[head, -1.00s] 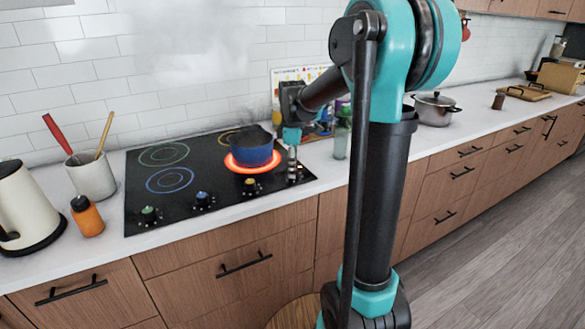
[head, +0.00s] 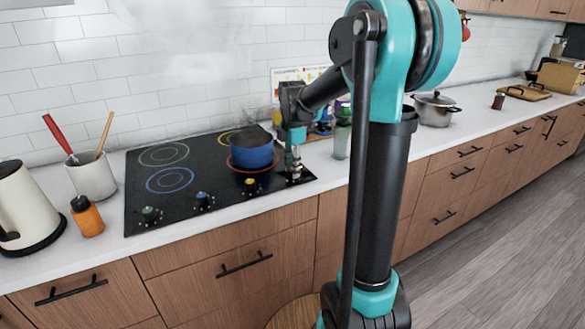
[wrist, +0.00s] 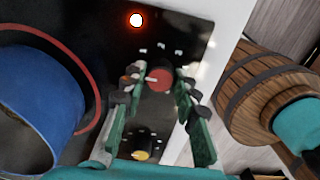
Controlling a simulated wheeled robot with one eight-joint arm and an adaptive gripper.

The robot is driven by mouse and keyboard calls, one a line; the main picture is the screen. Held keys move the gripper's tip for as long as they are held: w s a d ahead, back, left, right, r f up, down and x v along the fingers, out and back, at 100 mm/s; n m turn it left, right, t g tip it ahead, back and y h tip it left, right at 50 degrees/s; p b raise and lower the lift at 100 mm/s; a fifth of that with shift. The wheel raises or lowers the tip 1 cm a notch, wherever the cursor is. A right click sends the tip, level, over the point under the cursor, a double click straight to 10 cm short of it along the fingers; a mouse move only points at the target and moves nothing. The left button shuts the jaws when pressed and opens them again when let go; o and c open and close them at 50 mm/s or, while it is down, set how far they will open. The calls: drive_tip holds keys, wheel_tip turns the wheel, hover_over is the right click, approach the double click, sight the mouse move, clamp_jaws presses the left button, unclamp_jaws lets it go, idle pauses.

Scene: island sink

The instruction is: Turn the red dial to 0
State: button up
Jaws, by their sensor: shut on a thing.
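The red dial (wrist: 160,79) shows in the wrist view at the cooktop's edge, with small pale marks around it. A pale pointer line lies on its left side in that view. My gripper (wrist: 161,76) has its two green fingers on either side of the dial, shut on it. In the head view my gripper (head: 293,168) reaches down to the right front corner of the black cooktop (head: 222,179) and hides the red dial. The blue pot (head: 253,156) sits on the red-ringed burner (head: 232,168), which does not glow.
A yellow dial (head: 250,186), blue dial (head: 203,200) and green dial (head: 150,214) line the cooktop front. A small lit red-white light (wrist: 136,20) shows on the cooktop. A glass bottle (head: 342,140) stands right of my gripper.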

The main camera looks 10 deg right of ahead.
idle(0.4)
drive_tip(key=o, duration=1.2)
drive_tip(key=shift+c, duration=0.2)
drive_tip(key=shift+r, duration=0.1)
wheel_tip(320, 180, up, 12)
drive_tip(key=shift+s, duration=0.1)
